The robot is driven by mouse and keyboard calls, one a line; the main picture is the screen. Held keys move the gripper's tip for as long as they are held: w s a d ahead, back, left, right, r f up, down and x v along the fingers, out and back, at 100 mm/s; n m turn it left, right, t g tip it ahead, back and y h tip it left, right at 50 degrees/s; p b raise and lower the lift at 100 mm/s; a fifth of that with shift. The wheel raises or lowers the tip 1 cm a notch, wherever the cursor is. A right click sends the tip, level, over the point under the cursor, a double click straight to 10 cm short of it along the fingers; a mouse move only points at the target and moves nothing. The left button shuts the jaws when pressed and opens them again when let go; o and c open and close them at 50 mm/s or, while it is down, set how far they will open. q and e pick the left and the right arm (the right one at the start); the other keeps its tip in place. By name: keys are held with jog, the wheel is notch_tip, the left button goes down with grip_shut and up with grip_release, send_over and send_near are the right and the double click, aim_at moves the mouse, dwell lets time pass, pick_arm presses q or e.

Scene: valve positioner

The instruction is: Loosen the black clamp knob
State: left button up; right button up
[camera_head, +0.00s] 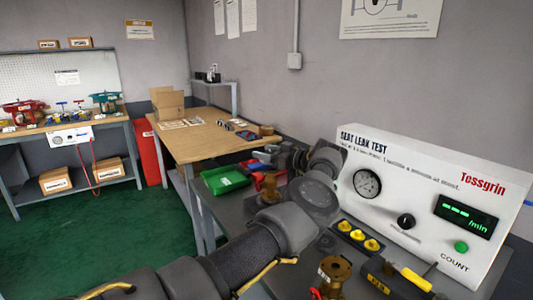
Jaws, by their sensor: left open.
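I cannot clearly make out the black clamp knob; it may be hidden by my left arm. A round black knob (405,221) shows on the front of the white seat leak test panel (440,195), but I cannot tell that it is a clamp knob. My left arm reaches from the bottom left across the grey bench. My left gripper (292,158) is at the arm's far end, over the back of the bench, small and partly hidden by its own wrist. It is open; I see nothing held in it. My right gripper is not in view.
A green tray (225,179) and a brass fitting (269,187) stand left of my arm. Yellow buttons (358,235), another brass fitting (335,272) and a yellow-handled tool (416,279) are near the panel.

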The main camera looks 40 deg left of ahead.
aim_at(266, 151)
pick_arm(q)
jog(key=r, duration=0.3)
jog(key=shift+s+d+r, duration=0.15)
jog(key=shift+s+r, duration=0.05)
jog(key=shift+r, duration=0.1)
jog(key=s+d+r+b, duration=0.2)
jog(key=s+d+r, duration=0.6)
jog(key=s+r, duration=0.1)
jog(key=shift+s+r, duration=0.15)
jog(key=shift+s, duration=0.75)
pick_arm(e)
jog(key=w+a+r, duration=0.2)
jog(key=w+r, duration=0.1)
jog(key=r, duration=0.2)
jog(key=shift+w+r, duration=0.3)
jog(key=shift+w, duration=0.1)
pick_arm(q)
jog(key=shift+d, duration=0.1)
